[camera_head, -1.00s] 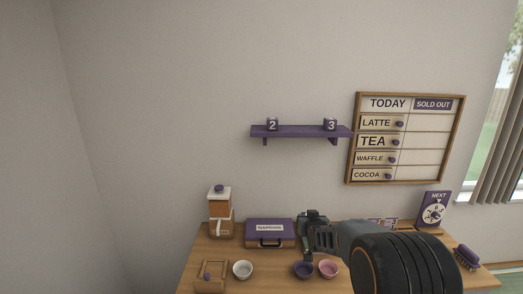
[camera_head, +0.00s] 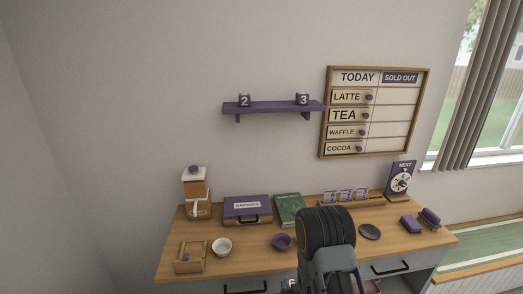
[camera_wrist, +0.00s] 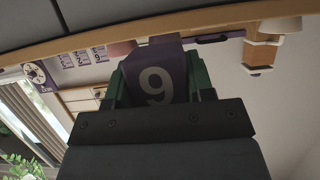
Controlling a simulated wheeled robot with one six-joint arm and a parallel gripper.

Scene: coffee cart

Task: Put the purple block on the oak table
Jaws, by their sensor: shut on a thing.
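The purple block (camera_wrist: 162,80) bears a white number 9 in the wrist view. My gripper (camera_wrist: 158,76) is shut on it, with a green finger on each side. In the head view my arm comes up from the bottom middle, and the gripper end is low at the bottom edge, in front of the table, mostly hidden.
On the table are a dispenser (camera_head: 196,193), napkin case (camera_head: 247,208), green book (camera_head: 289,209), white bowl (camera_head: 222,247), purple bowl (camera_head: 282,242), dark disc (camera_head: 370,231), small purple box (camera_head: 410,224) and brush (camera_head: 430,218). A shelf (camera_head: 270,108) holds blocks 2 and 3.

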